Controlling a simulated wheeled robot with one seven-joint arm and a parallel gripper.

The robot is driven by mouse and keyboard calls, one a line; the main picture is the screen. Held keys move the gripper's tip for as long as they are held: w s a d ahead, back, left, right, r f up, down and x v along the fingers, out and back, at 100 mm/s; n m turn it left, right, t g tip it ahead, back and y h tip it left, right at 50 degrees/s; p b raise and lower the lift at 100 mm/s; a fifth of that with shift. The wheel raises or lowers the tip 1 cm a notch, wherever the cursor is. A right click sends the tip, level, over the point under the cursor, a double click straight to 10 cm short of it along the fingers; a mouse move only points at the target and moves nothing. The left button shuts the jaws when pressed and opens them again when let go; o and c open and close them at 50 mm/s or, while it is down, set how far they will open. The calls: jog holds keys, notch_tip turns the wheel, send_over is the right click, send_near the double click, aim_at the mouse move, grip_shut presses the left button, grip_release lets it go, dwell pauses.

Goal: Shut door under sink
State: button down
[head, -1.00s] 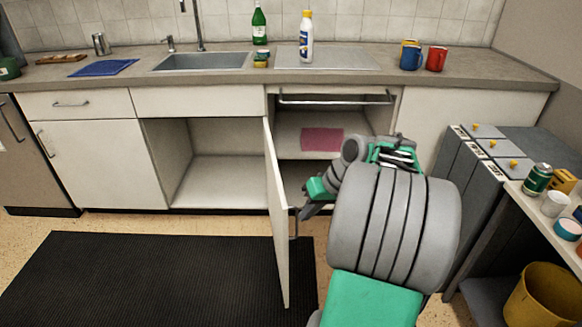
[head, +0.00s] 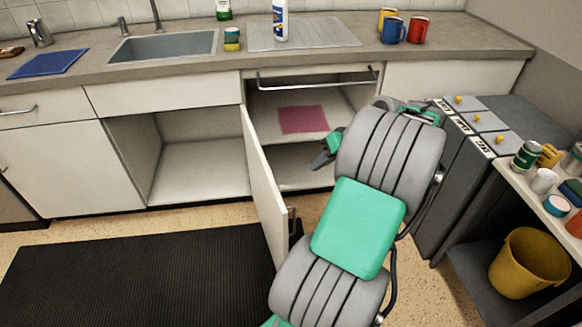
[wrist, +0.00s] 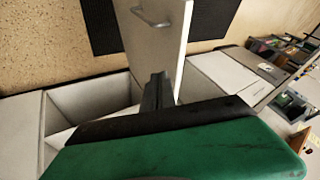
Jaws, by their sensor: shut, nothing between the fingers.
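The white cabinet door (head: 262,180) under the sink (head: 165,46) stands wide open, jutting out into the room from the partition right of the open sink compartment (head: 200,165). Its bar handle (head: 292,222) is on the face turned to the right, near the free edge. My gripper (head: 320,162) is shut and empty, to the right of the door on the handle side, in front of the shelf compartment. In the wrist view, the shut fingers (wrist: 158,92) overlap the door (wrist: 160,50), with the handle (wrist: 152,17) beyond them. I cannot tell whether they touch it.
A black mat (head: 140,275) lies on the floor left of the door. The right compartment has a towel rail (head: 318,82) and a pink cloth (head: 303,120). Grey bins (head: 470,150) and a shelf with a yellow bucket (head: 530,263) limit the right side.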

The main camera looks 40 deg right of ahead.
jog(key=w+a+f+b, duration=0.3)
jog(key=w+a+f, duration=0.3)
jog(key=f, duration=0.1)
jog(key=shift+w+f, duration=0.2)
jog(key=shift+w, duration=0.05)
jog(key=shift+a, duration=0.15)
